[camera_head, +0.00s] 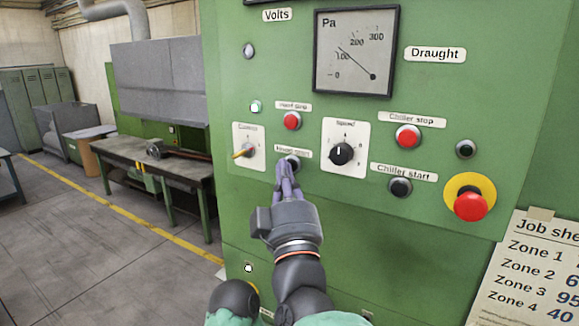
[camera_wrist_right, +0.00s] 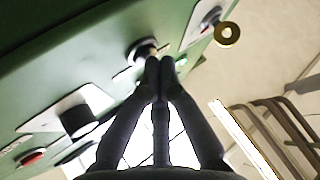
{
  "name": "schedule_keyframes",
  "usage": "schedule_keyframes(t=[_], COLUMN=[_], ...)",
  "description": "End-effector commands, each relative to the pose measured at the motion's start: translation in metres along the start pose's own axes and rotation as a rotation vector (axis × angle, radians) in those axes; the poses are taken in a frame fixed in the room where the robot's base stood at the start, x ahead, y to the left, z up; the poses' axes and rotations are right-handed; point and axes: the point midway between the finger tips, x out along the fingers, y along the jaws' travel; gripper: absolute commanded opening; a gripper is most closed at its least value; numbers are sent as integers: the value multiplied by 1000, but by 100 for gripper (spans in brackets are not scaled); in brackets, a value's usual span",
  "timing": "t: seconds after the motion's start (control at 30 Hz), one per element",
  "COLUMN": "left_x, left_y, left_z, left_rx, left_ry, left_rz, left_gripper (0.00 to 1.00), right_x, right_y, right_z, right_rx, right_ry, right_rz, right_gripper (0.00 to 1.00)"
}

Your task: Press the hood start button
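The hood start button (camera_head: 293,160) is a dark round button under its white label (camera_head: 292,153) on the green panel. My right gripper (camera_head: 284,163) is shut and empty, its fingertips right at the button and partly covering it. In the right wrist view my right gripper (camera_wrist_right: 161,62) has its fingers together, with the dark button (camera_wrist_right: 143,47) just beyond the tips. I cannot tell whether the tips touch it or whether it is pushed in. My left gripper is not in view.
The red hood stop button (camera_head: 292,121) is above, the control selector (camera_head: 243,152) to the left and the speed knob (camera_head: 340,153) to the right. Further right are the chiller stop (camera_head: 408,136), the chiller start (camera_head: 400,187) and a red emergency button (camera_head: 471,206).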

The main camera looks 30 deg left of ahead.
Motion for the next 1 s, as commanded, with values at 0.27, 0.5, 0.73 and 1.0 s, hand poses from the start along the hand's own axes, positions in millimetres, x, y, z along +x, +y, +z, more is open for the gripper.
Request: schedule_keyframes(t=[0.27, 0.5, 0.73, 1.0], left_x=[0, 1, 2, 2], left_y=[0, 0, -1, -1], left_z=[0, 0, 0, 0], left_rx=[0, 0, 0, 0], left_ry=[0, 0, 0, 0], left_rz=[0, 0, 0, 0], left_gripper=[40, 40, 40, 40], right_x=[1, -1, -8, -10], right_y=[1, 0, -2, -3], right_z=[1, -1, -7, -9], right_rx=[0, 1, 1, 0], right_ry=[-1, 0, 0, 0], right_rz=[1, 1, 2, 1], right_gripper=[0, 0, 0, 0])
